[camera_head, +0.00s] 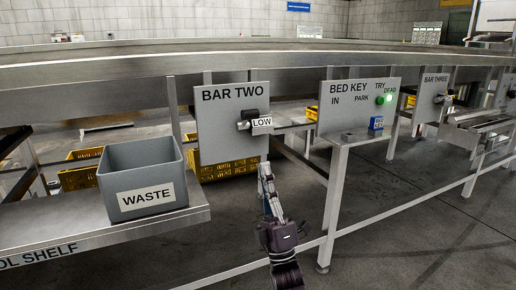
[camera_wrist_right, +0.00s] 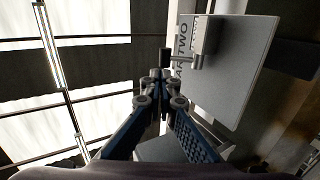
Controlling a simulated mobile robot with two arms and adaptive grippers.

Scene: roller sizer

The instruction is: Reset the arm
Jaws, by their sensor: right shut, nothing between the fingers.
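My right gripper (camera_head: 264,168) is shut and empty in the head view. It points up and away from me, just below the knob and "LOW" tag (camera_head: 262,122) of the grey BAR TWO panel (camera_head: 222,150). In the right wrist view the closed fingertips (camera_wrist_right: 160,77) are at the middle. The BAR TWO panel (camera_wrist_right: 238,75) is at the right there, with a knob (camera_wrist_right: 203,38) standing out from it. The fingertips look close to a small metal part beside the knob; I cannot tell whether they touch. My left gripper is not in view.
A grey WASTE bin (camera_head: 140,160) stands on the tool shelf (camera_head: 80,228) at left. The BAR THREE panel (camera_head: 431,100) is further right. A metal rail (camera_head: 420,208) crosses low.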

